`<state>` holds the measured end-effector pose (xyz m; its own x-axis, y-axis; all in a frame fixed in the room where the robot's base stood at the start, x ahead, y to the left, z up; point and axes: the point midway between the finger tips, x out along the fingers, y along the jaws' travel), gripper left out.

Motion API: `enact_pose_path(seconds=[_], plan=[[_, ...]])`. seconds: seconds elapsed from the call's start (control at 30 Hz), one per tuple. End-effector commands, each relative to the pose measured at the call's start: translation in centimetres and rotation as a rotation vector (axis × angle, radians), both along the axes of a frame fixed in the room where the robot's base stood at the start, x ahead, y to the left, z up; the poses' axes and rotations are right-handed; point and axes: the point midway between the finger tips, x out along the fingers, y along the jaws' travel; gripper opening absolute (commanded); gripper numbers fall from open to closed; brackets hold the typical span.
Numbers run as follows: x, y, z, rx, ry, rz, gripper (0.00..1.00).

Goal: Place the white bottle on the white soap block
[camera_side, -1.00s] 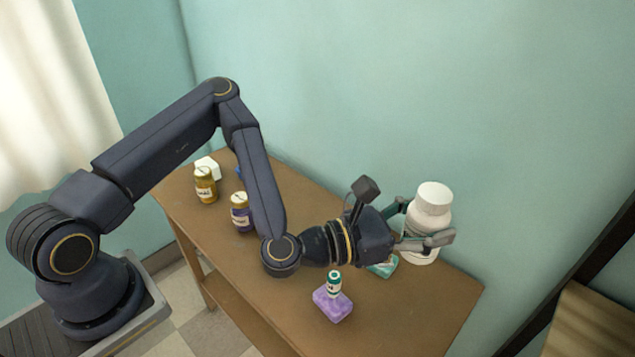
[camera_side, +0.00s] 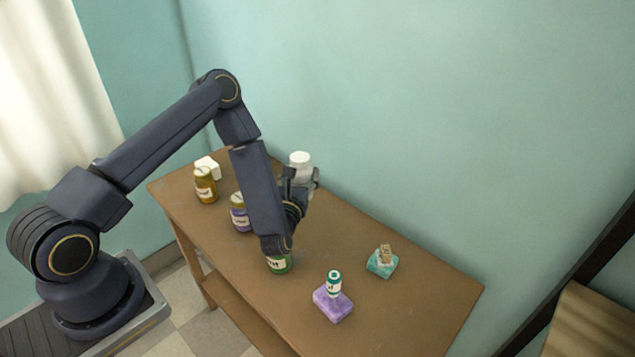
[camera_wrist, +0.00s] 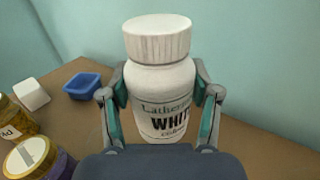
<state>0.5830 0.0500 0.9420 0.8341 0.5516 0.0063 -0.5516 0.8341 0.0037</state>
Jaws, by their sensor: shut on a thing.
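The white bottle (camera_wrist: 160,84) is upright between the fingers of my gripper (camera_wrist: 160,112) in the wrist view, its label partly reading "WHITE". My gripper is shut on it. In the side view the bottle's white cap (camera_side: 300,159) shows above my gripper (camera_side: 301,180), with its lower part hidden by the gripper and arm. The white soap block (camera_side: 209,166) lies at the far left end of the table, behind a yellow jar. It also shows at the left of the wrist view (camera_wrist: 32,94), apart from the bottle.
A blue dish (camera_wrist: 83,86) stands between soap block and bottle. A purple block (camera_side: 333,305) and a teal block (camera_side: 382,266) each bear a small item.

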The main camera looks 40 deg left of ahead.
Motion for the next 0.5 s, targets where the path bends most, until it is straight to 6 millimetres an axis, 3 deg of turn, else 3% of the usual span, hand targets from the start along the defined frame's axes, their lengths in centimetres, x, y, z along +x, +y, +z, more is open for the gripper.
enact_pose_path(seconds=[0.03, 0.1, 0.3, 0.4, 0.5], plan=[[-0.4, 3.0, 0.8, 0.005, -0.008, 0.098, 0.16], [-1.3, 7.0, 1.8, 0.003, -0.010, 0.239, 0.16], [-6.0, 17.4, 5.9, -0.002, -0.016, 0.650, 0.16], [-9.1, 21.4, 8.3, -0.004, -0.016, 0.843, 0.16], [-12.0, 24.2, 10.3, -0.006, -0.012, 1.000, 0.16]])
